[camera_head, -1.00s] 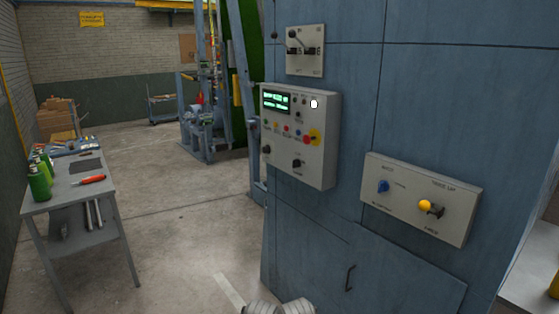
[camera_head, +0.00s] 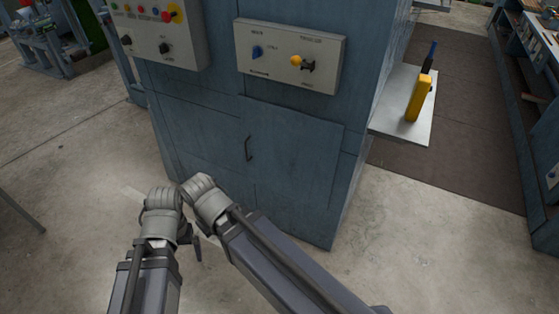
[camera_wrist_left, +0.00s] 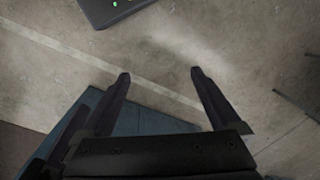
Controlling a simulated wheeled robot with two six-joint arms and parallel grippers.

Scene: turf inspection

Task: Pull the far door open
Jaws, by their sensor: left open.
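In the head view, a blue door panel (camera_head: 292,150) sits low on the front of the blue cabinet (camera_head: 345,195). It is flush with the front and looks shut. A dark, upright bar handle (camera_head: 248,148) is near its left edge. My grey left arm is in front of the cabinet's lower left, and only a dark part near its wrist shows there. In the left wrist view my left gripper (camera_wrist_left: 160,76) is open, with bare concrete between its fingertips. The fingers are clear of the handle, which does not show in that view. My right gripper is not in view.
A button panel (camera_head: 160,35) and a switch box (camera_head: 290,57) stick out from the cabinet above the door. A pale shelf (camera_head: 405,130) with a yellow object (camera_head: 418,98) juts out at the right.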

